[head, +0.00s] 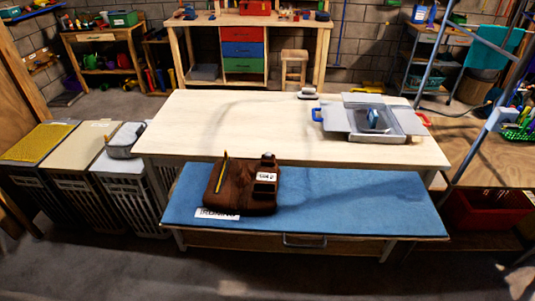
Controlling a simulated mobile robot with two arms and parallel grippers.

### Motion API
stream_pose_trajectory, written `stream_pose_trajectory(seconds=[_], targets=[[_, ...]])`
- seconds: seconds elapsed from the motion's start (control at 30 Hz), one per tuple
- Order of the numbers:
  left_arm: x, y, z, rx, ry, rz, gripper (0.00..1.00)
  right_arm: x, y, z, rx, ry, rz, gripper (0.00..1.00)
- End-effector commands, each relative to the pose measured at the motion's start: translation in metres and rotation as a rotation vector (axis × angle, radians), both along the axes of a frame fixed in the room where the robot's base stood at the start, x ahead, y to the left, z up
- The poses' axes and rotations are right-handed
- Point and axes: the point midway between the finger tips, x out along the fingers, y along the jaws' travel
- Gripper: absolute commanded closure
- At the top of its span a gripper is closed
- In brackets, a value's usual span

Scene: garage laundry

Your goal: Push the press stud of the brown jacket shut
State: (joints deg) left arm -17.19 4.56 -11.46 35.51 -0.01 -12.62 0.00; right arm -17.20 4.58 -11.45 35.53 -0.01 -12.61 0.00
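The brown jacket (237,197) lies folded into a compact bundle on the blue padded top (350,200) of a low bench, left of its middle. A thin yellow strip stands out along the jacket's left part. A small white label shows on its raised right part. The press stud is too small to make out, so I cannot tell whether it is open or shut. Neither of my grippers is in view.
Behind the bench stands a pale wooden table (230,120) with a grey open-flapped case (375,122) and an iron-like object (308,93). Several hampers (80,155) stand at left. A metal frame (460,160) rises at right. The blue top right of the jacket is clear.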

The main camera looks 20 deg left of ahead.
Motion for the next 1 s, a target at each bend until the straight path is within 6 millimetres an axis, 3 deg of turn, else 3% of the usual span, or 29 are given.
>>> stream_pose_trajectory(seconds=[0.07,0.2,1.0], targets=[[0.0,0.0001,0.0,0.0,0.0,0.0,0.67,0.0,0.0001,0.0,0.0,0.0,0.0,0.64],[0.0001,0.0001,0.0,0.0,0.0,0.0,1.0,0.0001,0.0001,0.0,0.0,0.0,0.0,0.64],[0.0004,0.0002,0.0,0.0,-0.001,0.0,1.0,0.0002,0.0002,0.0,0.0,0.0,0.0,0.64]])
